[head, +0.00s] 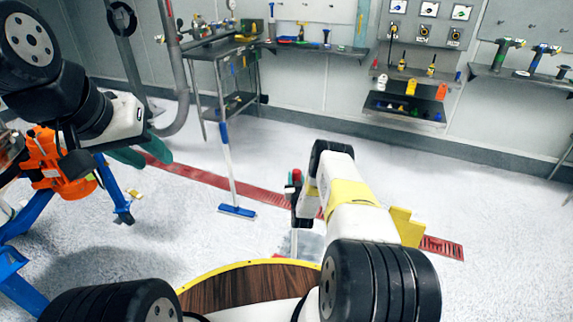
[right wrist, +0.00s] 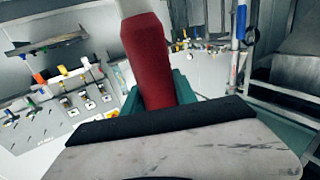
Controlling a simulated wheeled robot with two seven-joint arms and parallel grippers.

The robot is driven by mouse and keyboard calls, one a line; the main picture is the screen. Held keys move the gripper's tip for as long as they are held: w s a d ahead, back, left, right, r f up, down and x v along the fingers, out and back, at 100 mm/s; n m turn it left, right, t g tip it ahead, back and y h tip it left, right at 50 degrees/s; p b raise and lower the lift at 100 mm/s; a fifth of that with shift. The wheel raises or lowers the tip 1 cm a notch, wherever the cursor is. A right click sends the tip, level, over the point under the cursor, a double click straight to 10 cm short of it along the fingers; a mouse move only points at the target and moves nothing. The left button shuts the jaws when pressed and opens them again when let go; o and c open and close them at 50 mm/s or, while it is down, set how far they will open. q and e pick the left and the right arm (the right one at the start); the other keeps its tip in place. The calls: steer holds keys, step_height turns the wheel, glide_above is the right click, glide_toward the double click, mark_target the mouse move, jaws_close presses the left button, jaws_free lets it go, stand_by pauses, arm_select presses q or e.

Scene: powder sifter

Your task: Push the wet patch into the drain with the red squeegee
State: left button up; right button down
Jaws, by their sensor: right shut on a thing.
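The red squeegee is in my right gripper (right wrist: 160,95); its red grip (right wrist: 150,60) stands between the teal fingers in the right wrist view. In the head view its red top (head: 296,175) shows beside my right wrist. Its lower end is largely hidden by my arm and base. The wet patch (head: 310,244) is a greyish area on the floor just beyond my base, partly covered by my right arm. The drain (head: 200,178) is a long red grating crossing the floor behind it. My left gripper (head: 143,152) is raised at the left, its teal fingers apart and empty.
A blue broom (head: 238,211) leans on a metal table (head: 215,50), its head near the drain. An orange machine on a blue frame (head: 60,165) stands at the left. Shelves with tools (head: 410,85) line the back wall. The floor at right is clear.

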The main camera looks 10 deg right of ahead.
steer(key=w+d, duration=0.6)
steer(key=w, duration=0.3)
steer(key=shift+w+d, duration=0.3)
stand_by(1.0)
